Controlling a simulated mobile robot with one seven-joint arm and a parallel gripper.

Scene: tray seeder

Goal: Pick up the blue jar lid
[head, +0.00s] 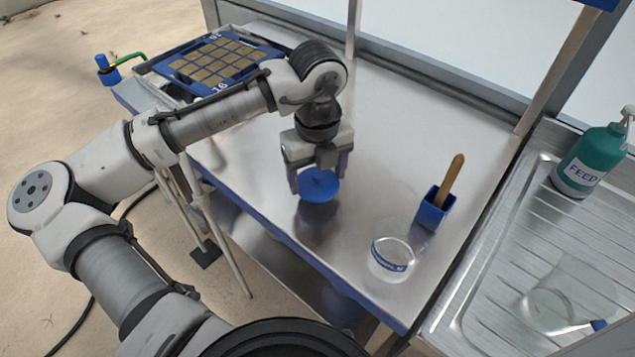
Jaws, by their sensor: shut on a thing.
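The blue jar lid (319,187) is a round blue disc between the fingers of my gripper (318,182). My gripper points down and is shut on the lid. The lid seems to be held above the steel table (270,205), with a dark reflection below it; the exact height is hard to tell. A clear open jar (390,261) with a blue-marked label stands on the table to the lower right of the lid.
A blue-framed seed tray (262,55) lies at the back left. A green FEED bottle (588,160) and a clear container (560,300) are on the ribbed drainboard at right. The table's middle is clear.

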